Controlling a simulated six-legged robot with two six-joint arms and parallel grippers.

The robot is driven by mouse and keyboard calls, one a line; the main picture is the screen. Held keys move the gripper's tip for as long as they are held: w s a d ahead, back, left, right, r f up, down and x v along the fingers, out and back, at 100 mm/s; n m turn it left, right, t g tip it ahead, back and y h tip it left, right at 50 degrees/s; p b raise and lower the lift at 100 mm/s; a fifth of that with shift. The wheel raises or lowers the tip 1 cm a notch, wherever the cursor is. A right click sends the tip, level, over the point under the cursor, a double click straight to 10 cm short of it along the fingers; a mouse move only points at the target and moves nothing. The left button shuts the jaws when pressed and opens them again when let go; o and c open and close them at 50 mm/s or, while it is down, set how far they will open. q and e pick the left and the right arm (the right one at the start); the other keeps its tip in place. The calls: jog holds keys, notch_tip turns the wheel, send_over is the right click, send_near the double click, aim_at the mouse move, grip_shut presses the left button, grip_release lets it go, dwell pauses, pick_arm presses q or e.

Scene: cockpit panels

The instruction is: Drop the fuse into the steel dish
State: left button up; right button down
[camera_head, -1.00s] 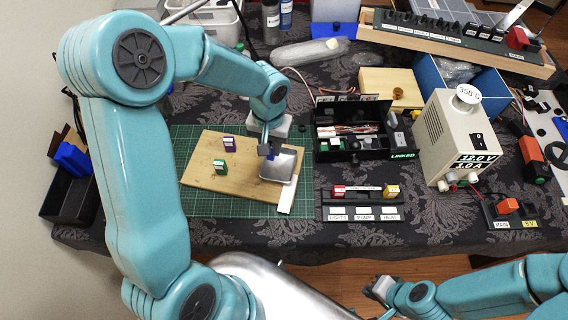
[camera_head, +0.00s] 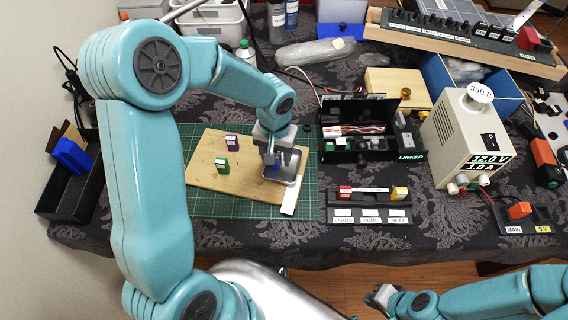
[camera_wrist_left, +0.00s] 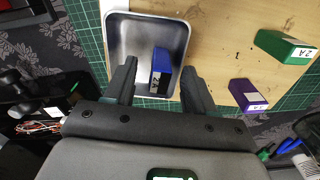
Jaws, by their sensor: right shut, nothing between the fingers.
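The steel dish (camera_head: 283,181) sits on the right part of the wooden board. My left gripper (camera_head: 281,172) is right over the dish. Its fingers (camera_wrist_left: 160,82) are open, one on each side of the blue fuse, with gaps to both. In the head view the gripper mostly hides the fuse. My right gripper (camera_head: 377,298) is shut and empty, off the table's front edge.
A green fuse (camera_head: 222,166) and a purple fuse (camera_head: 232,142) stand on the wooden board (camera_head: 207,175), left of the dish. A black open box (camera_head: 345,151) and a labelled fuse holder (camera_head: 369,212) lie to the right. A black bin (camera_head: 65,195) is far left.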

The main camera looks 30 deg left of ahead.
pick_arm(q)
notch_tip(320, 180, up, 16)
jog(key=shift+r+p, duration=0.15)
jog(key=shift+p, duration=0.25)
dwell(0.3)
